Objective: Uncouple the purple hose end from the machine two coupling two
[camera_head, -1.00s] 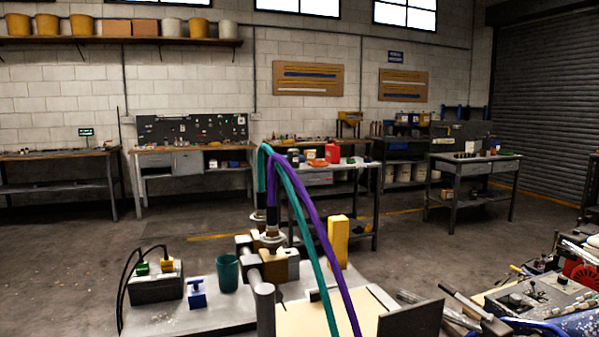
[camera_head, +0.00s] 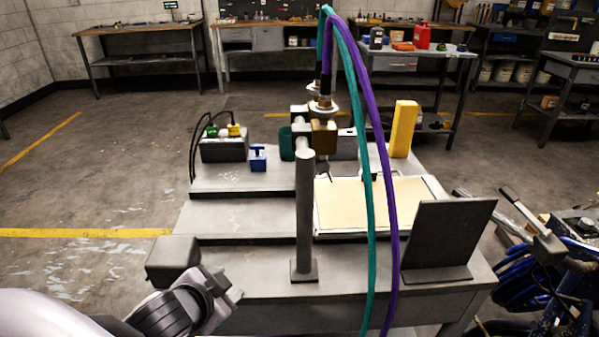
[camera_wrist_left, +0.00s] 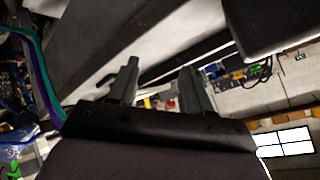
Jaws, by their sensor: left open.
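The hose ends look seated, but which coupling is two I cannot tell. My left gripper (camera_wrist_left: 163,85) is open and empty in the wrist view, well below and left of the couplings. In the head view only its arm shows, at lower left. My right gripper is not in view.
A grey post (camera_head: 305,215) stands in front of the couplings. A dark upright plate (camera_head: 442,238) is at right, a yellow block (camera_head: 402,128) behind. A grey block (camera_head: 172,258) is beside my left wrist. A green cup (camera_head: 287,143) and blue piece (camera_head: 258,157) stand left of the couplings.

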